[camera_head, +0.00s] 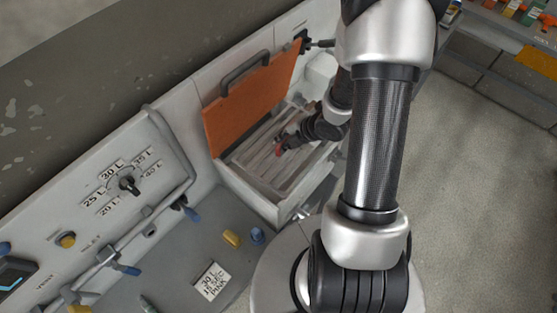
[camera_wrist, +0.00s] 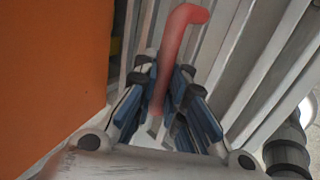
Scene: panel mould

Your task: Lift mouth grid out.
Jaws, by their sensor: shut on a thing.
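The mouth grid (camera_head: 252,152), pale parallel slats, lies in the open mouth of a white box below a raised orange lid. In the wrist view its slats (camera_wrist: 268,62) fill the right side. A red bent handle (camera_wrist: 186,22) rises between the fingers of my gripper (camera_wrist: 165,88); its join to the grid is hidden. In the head view my gripper (camera_head: 281,148) is small, over the right part of the grid. My gripper is shut on the red handle. Whether the grid is clear of its seat cannot be told.
The orange lid (camera_head: 250,108) with its dark handle stands tilted up behind the box, and close at the left in the wrist view (camera_wrist: 52,70). The box's front wall (camera_head: 245,195) borders the grid. A dial panel (camera_head: 125,185) and label card (camera_head: 212,281) are at left. Open floor (camera_head: 480,200) lies right.

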